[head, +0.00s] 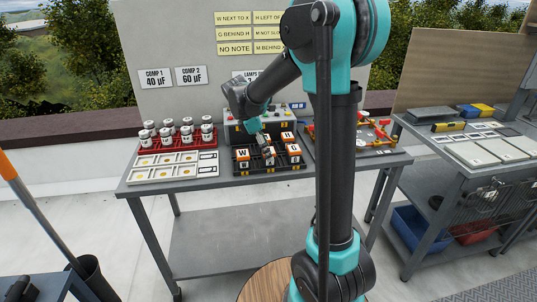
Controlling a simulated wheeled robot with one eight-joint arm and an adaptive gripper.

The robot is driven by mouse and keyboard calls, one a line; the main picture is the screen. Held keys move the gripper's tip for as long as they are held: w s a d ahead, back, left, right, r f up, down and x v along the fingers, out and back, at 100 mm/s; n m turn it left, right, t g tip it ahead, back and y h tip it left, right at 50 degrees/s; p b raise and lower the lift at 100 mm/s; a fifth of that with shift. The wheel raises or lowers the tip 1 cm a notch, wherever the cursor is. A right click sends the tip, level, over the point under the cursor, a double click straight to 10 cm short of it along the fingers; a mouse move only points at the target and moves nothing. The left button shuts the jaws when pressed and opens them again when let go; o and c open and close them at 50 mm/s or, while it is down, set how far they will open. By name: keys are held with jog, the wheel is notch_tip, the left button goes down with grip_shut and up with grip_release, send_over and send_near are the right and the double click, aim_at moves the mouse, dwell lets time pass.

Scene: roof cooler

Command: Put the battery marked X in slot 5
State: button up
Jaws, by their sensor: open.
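Several orange-and-white batteries stand in a black rack (243,173) at the middle of the workbench. A battery marked W (242,155) stands at the front left of the rack, and others stand at the right (292,150). I cannot make out an X on any battery, and my gripper hides part of the rack. No slot number can be read for sure. My gripper (267,153) is open and points down over the middle of the rack, close to the batteries. I cannot tell whether it touches one.
A red rack (180,140) of white cylinders and a pale panel (165,172) lie on the left of the workbench (140,187). A grey box (233,132) stands behind the black rack. A board with red and yellow parts (372,138) lies right. Notes (234,48) hang on the back panel.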

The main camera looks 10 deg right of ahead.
jog(key=v, duration=0.9)
jog(key=s+d+f+m+t+y, duration=0.2)
jog(key=s+d+f+m, duration=0.2)
jog(key=s+f+m, duration=0.5)
jog(key=s+d+f+m+t+y, duration=0.2)
jog(key=s+d+f+m, duration=0.2)
jog(key=s+f+m, duration=0.5)
jog(key=s, duration=0.4)
